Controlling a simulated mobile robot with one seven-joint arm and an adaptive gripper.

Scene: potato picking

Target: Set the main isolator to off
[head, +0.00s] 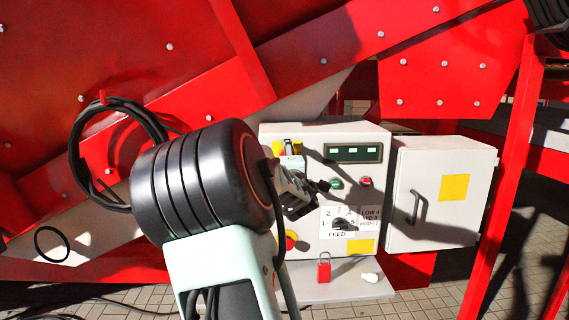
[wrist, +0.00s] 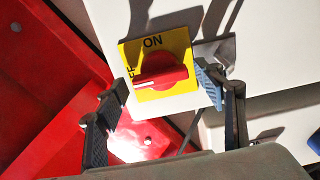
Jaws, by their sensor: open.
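The main isolator is a red rotary handle (wrist: 163,80) on a yellow plate (wrist: 185,46) in the wrist view. "ON" is printed at the plate's top and a partly hidden "OFF" at its left. The handle lies roughly crosswise, its white mark at the left end towards the "OFF" lettering. My gripper (wrist: 163,86) is open, one finger left of the handle and one at the plate's right edge. I cannot tell whether either finger touches. In the head view the isolator's yellow plate (head: 297,148) is partly hidden behind my arm and gripper (head: 306,192).
The control box (head: 376,136) also carries a lit display (head: 353,152), green (head: 337,183) and red (head: 366,182) buttons, and a FEED selector (head: 343,224). A red padlock (head: 323,270) stands on the shelf (head: 345,290) below. A handled cabinet (head: 444,165) is at right.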

